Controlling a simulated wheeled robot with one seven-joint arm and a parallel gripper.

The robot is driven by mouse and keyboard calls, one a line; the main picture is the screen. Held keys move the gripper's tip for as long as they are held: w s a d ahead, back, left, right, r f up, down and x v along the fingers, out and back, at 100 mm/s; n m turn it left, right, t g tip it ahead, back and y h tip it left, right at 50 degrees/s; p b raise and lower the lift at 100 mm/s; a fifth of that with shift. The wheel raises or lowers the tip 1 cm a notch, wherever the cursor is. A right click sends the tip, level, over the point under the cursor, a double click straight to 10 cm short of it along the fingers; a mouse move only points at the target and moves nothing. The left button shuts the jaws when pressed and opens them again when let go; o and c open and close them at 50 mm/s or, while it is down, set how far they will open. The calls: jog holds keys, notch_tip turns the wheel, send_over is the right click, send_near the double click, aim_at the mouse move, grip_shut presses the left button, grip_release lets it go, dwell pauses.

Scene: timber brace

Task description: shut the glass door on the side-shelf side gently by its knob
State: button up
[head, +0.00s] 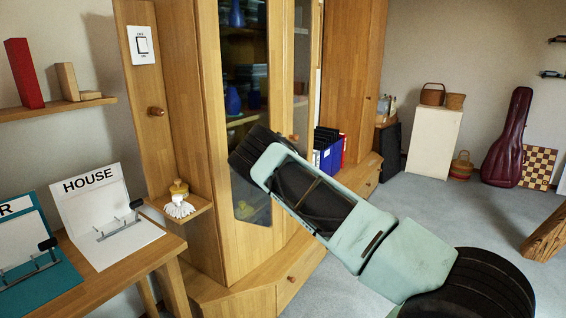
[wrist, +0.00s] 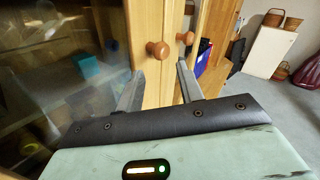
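The wooden cabinet has a left glass door (head: 243,75), on the side of the small side shelf (head: 205,207). Its glass also fills the left of the wrist view (wrist: 60,65). The round wooden knob (wrist: 158,49) of this door is in the wrist view, just beyond and between my fingers. My gripper (wrist: 160,78) is open, with one finger either side of the knob's line and nothing visible between them. In the head view my arm covers the lower door and hides the knob and fingertips. I cannot tell how far ajar the door is.
A second knob (wrist: 185,38) sits close to the right, on the right glass door (head: 301,92). A brush (head: 179,200) rests on the side shelf. Blue binders (head: 329,157) stand to the right.

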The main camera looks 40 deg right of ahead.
jog(key=v, duration=1)
jog(key=shift+w, duration=0.1)
jog(key=s+a+r+m+g+y, duration=0.2)
jog(key=s+a+m+g+y, duration=0.2)
jog(key=s+a+m, duration=0.4)
jog(key=s+a+r+m+g+y+p, duration=0.1)
jog(key=s+a+m+g, duration=0.4)
jog(key=s+a, duration=1.8)
jog(key=s+a+r+m+g+y+p, duration=0.1)
jog(key=s+a+r+m+g+y, duration=0.2)
jog(key=s+a+m, duration=0.7)
jog(key=s+a+g+y, duration=0.2)
jog(key=s+a+y, duration=0.1)
jog(key=s+a, duration=0.2)
jog(key=shift+s+m+y, duration=0.3)
jog(key=shift+s+m, duration=0.1)
jog(key=shift+s, duration=1)
jog(key=shift+a+r, duration=0.1)
jog(key=shift+a, duration=0.05)
